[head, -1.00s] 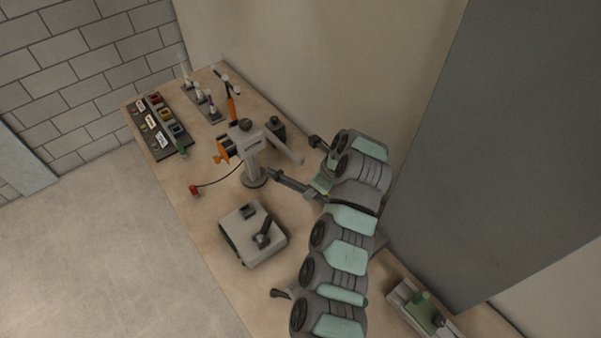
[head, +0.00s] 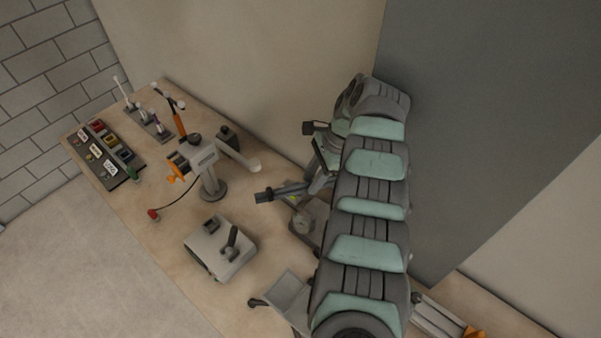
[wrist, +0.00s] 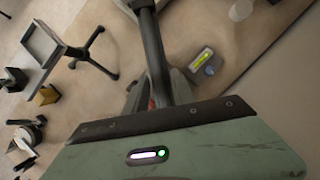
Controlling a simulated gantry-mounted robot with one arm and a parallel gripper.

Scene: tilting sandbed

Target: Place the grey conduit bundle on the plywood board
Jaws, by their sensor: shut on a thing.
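My gripper (head: 266,196) is at the end of my grey and mint arm, above the right part of the wooden bench top. It is shut on a dark grey long piece (wrist: 152,50), which runs up the middle of the wrist view. I cannot tell surely whether this piece is the grey conduit bundle, as its far end is cut off there and the grip is too small in the head view. I cannot tell a plywood board apart from the pale wooden bench top (head: 165,250).
A grey column device (head: 212,180) stands left of my gripper, with a joystick box (head: 220,246) in front. A grey device with a yellow light (wrist: 203,60) lies close by. Parallel grey bars (head: 437,316) lie at lower right. A colour-button panel (head: 105,150) is far left. A wall backs the bench.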

